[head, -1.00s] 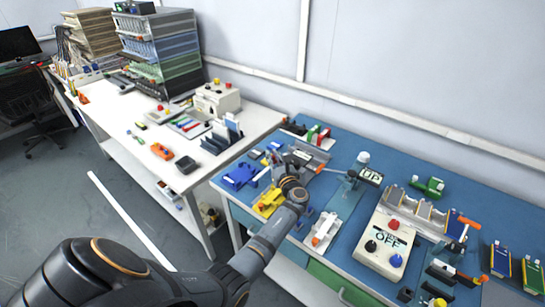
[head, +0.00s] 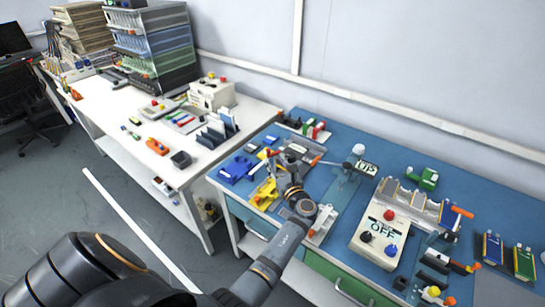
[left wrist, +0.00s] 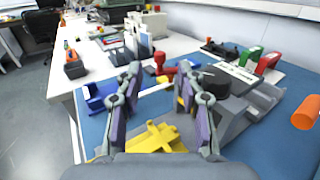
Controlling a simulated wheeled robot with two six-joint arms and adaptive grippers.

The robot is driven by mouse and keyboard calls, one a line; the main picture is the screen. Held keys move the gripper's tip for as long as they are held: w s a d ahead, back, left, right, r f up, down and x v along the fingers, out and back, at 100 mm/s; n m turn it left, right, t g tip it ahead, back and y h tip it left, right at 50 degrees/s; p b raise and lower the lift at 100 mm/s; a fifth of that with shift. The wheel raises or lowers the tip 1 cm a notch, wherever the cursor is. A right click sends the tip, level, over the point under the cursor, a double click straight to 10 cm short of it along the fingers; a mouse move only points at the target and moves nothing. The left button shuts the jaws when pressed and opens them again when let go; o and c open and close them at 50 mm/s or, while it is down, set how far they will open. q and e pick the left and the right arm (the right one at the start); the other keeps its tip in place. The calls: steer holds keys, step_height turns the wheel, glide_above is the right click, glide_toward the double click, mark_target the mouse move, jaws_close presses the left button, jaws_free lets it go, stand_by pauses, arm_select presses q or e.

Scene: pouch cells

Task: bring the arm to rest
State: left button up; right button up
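My left gripper (head: 277,163) hangs over the left part of the blue bench, reached from the lower left by my dark arm. In the left wrist view its two fingers (left wrist: 160,82) stand well apart with nothing held between them. A yellow fixture (left wrist: 158,138) shows below and between the fingers; in the head view it (head: 263,196) is just left of the gripper. I cannot tell how far the fingers are above the things under them. My right gripper is not in view.
A blue fixture (head: 236,169) lies left of the gripper. A grey block with a black round top (left wrist: 228,82) is close to the right finger. The OFF box (head: 382,238) and a lever stand (head: 358,168) are to the right. A white table (head: 150,130) adjoins the bench.

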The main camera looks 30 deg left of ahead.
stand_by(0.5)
arm_select(q)
steer(key=s+a+f+n+g, duration=0.1)
steer(key=s+n, duration=0.2)
steer(key=s+a+f+n+g+h, duration=0.1)
steer(key=s+a+f+n, duration=0.1)
steer(key=s+n, duration=0.1)
steer(key=s+a+f+n+g, duration=0.1)
steer(key=s+f+n+g, duration=0.1)
steer(key=s+n, duration=0.1)
steer(key=shift+s+a, duration=0.1)
steer(key=shift+a, duration=0.3)
steer(key=s+f+n+g+h, duration=0.2)
steer(key=s+f+n+h, duration=0.2)
steer(key=s+n, duration=0.35)
steer(key=s+d+r+n+g+h, duration=0.1)
steer(key=s+d+n+h, duration=0.75)
steer(key=s+d, duration=0.45)
step_height(320, 180, down, 26)
steer(key=s+a+g, duration=0.1)
steer(key=a+g, duration=0.1)
steer(key=s+a+f, duration=0.1)
steer(key=s+f, duration=1.5)
steer(key=s, duration=0.2)
steer(key=shift+s+a+g, duration=0.15)
steer(key=shift+s+g, duration=0.15)
steer(key=shift+s, duration=0.05)
